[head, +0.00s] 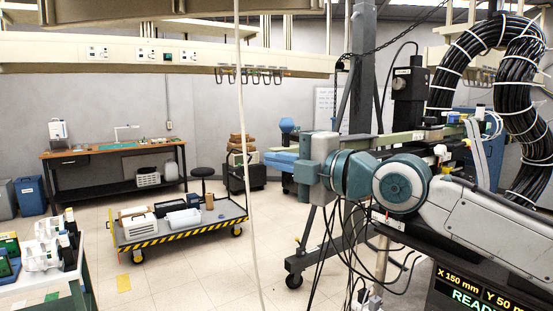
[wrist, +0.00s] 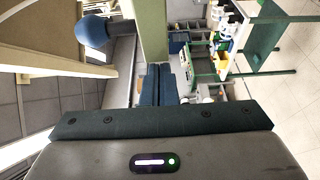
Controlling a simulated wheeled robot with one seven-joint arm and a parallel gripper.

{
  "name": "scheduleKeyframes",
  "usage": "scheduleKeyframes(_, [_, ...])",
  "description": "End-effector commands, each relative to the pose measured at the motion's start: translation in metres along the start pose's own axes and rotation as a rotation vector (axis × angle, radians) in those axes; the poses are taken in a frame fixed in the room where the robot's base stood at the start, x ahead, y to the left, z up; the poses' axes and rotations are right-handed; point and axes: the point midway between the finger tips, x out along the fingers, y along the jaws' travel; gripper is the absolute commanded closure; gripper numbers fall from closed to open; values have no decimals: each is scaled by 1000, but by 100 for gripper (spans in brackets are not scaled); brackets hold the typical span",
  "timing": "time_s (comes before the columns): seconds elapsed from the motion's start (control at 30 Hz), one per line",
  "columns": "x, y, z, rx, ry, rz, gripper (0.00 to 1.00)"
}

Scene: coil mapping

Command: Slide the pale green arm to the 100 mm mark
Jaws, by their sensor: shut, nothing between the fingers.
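In the head view a pale green arm (head: 404,139) runs sideways behind my wrist, below a black upright unit. My own arm hides part of it, and I cannot make out a scale or a 100 mm mark. My gripper (head: 272,157) points left, in front of and to the left of the pale green arm, apart from it. Its blue fingers are together and empty; they also show in the wrist view (wrist: 160,72). A dark display (head: 480,294) at the lower right reads X 150 mm and Y 50, with the rest cut off.
Thick black cable loops (head: 470,60) hang at the right. A thin pale cord (head: 243,120) hangs left of my gripper. A flat cart (head: 180,235) with boxes stands on the floor beyond. A workbench (head: 112,148) is at the back left.

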Motion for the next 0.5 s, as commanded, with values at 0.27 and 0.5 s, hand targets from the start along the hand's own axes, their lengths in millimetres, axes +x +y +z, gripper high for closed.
scheduleKeyframes(0.27, [-5,0,14,3,0,4,100])
scheduleKeyframes(0.5, [-19,0,52,2,-4,4,100])
